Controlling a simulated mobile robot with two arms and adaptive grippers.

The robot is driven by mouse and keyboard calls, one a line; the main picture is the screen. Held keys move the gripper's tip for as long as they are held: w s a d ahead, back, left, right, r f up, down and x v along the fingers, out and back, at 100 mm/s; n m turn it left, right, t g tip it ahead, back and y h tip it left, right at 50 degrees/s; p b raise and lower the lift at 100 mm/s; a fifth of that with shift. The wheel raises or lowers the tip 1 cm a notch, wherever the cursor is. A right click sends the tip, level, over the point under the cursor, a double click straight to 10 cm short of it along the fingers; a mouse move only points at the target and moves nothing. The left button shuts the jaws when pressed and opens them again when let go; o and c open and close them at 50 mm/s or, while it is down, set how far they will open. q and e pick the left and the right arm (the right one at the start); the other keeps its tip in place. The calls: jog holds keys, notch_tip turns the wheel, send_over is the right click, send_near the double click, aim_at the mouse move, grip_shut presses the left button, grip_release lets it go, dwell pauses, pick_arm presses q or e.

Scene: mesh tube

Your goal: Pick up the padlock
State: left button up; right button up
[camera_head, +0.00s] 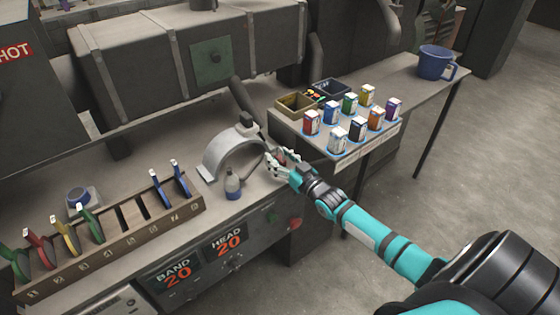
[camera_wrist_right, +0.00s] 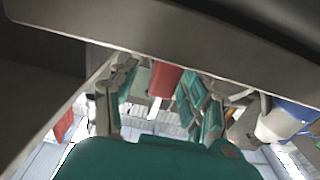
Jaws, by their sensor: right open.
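A small red thing (camera_head: 281,157), which appears to be the padlock, is at my right gripper (camera_head: 274,163) in the head view, partly covered by the fingers. In the right wrist view a red block (camera_wrist_right: 164,79) shows between the open fingers of my right gripper (camera_wrist_right: 160,100). Its top is hidden by a grey edge, and I cannot tell whether the fingers touch it. My left gripper is not in view.
A grey curved guard (camera_head: 226,150) and a bottle with a blue base (camera_head: 233,185) stand just left of my right gripper. A side table (camera_head: 405,100) holds several small coloured boxes and a blue mug (camera_head: 434,64). A wooden rack (camera_head: 120,235) with coloured tags lies left.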

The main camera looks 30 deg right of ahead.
jog(key=shift+c, duration=0.4)
jog(key=c, duration=0.9)
grip_shut()
jog(key=shift+r, duration=0.15)
